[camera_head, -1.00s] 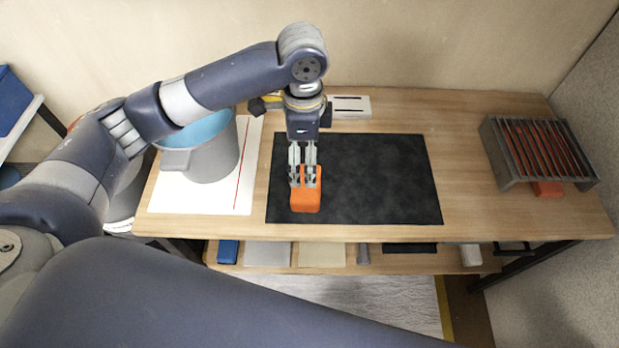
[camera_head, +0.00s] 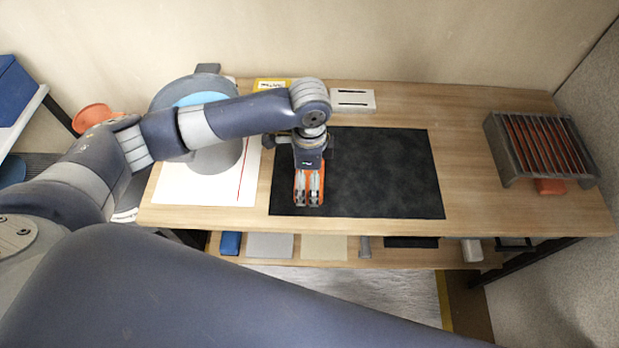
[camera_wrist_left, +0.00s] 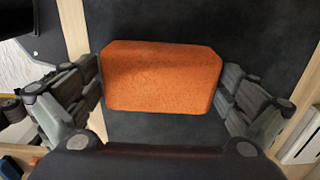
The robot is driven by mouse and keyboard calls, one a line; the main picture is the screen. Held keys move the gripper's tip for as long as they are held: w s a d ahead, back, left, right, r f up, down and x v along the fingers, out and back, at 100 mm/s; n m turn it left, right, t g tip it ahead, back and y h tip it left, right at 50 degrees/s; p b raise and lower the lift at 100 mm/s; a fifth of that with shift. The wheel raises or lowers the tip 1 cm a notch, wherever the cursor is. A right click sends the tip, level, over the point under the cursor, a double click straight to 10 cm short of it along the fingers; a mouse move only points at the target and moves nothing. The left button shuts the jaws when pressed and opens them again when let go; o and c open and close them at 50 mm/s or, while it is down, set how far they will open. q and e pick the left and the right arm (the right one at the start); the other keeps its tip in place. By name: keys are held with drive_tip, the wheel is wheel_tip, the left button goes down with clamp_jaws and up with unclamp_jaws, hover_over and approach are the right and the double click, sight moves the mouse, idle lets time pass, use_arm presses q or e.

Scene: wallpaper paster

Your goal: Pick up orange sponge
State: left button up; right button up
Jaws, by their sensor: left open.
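The orange sponge (camera_wrist_left: 162,77) fills the middle of the left wrist view, a block with bevelled edges lying on the black mat (camera_head: 385,172). In the head view the sponge (camera_head: 317,171) shows only in part, at the mat's left side, behind my fingers. My left gripper (camera_head: 308,204) points down over it. In the left wrist view the left gripper's fingers (camera_wrist_left: 161,92) are apart, one on each side of the sponge. Narrow gaps seem to show between fingers and sponge; I cannot tell if either touches. My right gripper is not in view.
A grey bucket (camera_head: 212,158) stands on a white sheet (camera_head: 190,192) left of the mat, under my left arm. A slotted white block (camera_head: 353,101) lies behind the mat. A grey rack (camera_head: 510,160) stands at the right. The wooden table (camera_head: 462,150) between mat and rack is clear.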

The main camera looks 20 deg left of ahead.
sight(309, 178)
use_arm(q)
drive_tip(key=c, duration=0.7)
drive_tip(key=shift+r, duration=0.2)
drive_tip(key=shift+r, duration=0.25)
drive_tip(key=r, duration=0.2)
drive_tip(key=shift+s+d+r, duration=0.15)
drive_tip(key=shift+s+r, duration=0.2)
drive_tip(key=shift+r, duration=0.05)
drive_tip(key=s+d+r, duration=0.1)
drive_tip(key=s+d, duration=0.3)
drive_tip(key=s, duration=1)
drive_tip(key=shift+s+r+b, duration=0.2)
drive_tip(key=shift+s+b, duration=0.15)
drive_tip(key=shift+b, duration=0.1)
drive_tip(key=shift+o, duration=0.5)
drive_tip(key=shift+d, duration=0.1)
